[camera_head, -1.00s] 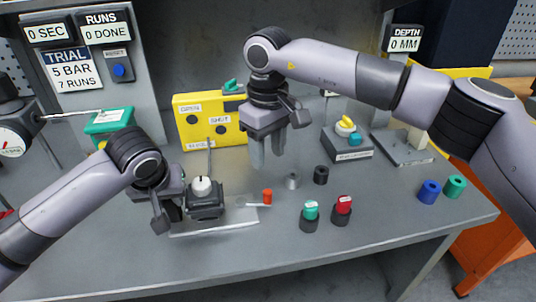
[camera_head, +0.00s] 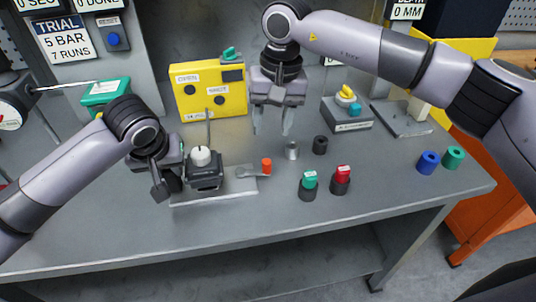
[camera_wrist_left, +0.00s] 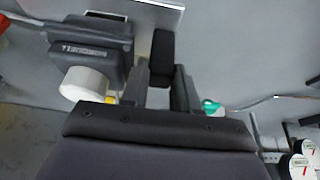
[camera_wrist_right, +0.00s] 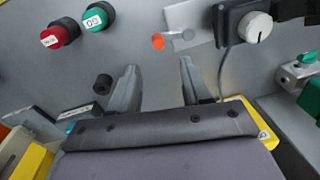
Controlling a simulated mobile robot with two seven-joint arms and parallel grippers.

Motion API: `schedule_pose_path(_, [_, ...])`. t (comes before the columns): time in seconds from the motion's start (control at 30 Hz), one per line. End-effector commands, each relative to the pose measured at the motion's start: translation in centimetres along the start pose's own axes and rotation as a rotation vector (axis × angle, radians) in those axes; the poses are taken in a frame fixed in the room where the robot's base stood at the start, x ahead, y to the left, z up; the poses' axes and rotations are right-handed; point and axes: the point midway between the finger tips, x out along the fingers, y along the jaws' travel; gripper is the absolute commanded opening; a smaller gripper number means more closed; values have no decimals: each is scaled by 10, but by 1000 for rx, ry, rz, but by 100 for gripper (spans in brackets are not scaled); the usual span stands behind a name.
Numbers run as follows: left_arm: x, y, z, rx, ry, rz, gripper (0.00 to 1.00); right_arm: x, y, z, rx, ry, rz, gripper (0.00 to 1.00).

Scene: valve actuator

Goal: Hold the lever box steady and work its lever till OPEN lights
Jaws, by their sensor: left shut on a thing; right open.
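The lever box (camera_head: 204,172) is dark with a white round cap and sits on a pale plate. Its lever (camera_head: 252,174) reaches right, with an orange knob (camera_head: 266,165) at its end. My left gripper (camera_head: 183,174) is at the box's left side, shut on a dark block (camera_wrist_left: 162,55) beside the box body (camera_wrist_left: 90,48); whether they join is unclear. My right gripper (camera_head: 271,126) is open and empty, pointing down behind the lever; the right wrist view shows the orange knob (camera_wrist_right: 158,42) beyond its fingers. The yellow panel (camera_head: 196,101) has OPEN and SHUT lamps, both dark.
Green-topped (camera_head: 309,180) and red-topped (camera_head: 343,173) pieces stand nearer the front. A thin rod or cable rises behind the box. The front table strip is clear.

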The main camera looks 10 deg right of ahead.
Motion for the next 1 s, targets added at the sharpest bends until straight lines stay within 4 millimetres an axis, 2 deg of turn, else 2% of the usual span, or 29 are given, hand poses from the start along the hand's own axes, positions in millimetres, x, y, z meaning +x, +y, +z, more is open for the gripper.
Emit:
schedule_pose_path(0.57, [2, -1, 2, 0, -7, -4, 0, -1, 16, 6, 907, -19, -144, 48])
schedule_pose_path(1.0, [2, -1, 2, 0, -7, -4, 0, -8, 30, 11, 1589, -102, -248, 48])
